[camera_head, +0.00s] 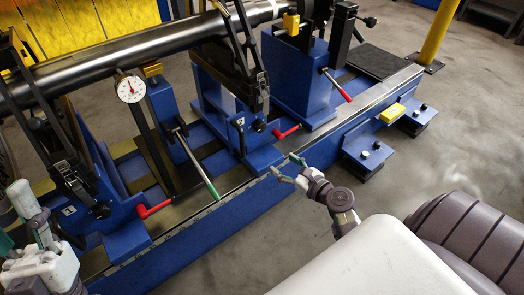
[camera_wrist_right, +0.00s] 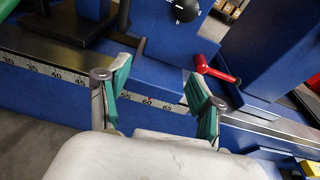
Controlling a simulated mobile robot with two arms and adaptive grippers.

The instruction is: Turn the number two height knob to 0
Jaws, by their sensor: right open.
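A round black knob (camera_wrist_right: 183,10) with white marks shows at the top of the right wrist view, on a blue block; its setting is too small to read. In the head view, a small dark knob (camera_head: 259,126) sits low on the middle blue support (camera_head: 215,95), beside a small label I cannot read surely. My right gripper (camera_head: 286,168) is open and empty at the front edge of the blue bed, in front of that support. Its green-padded fingers (camera_wrist_right: 160,70) stand apart in the wrist view, below the knob.
A red lever (camera_head: 287,132) sticks out beside the middle support. Another red lever (camera_head: 154,208) and a green-handled lever (camera_head: 208,182) stand left. A steel shaft (camera_head: 130,50) lies across the supports. A ruled scale (camera_wrist_right: 60,72) runs along the bed. Open floor (camera_head: 215,255) lies in front.

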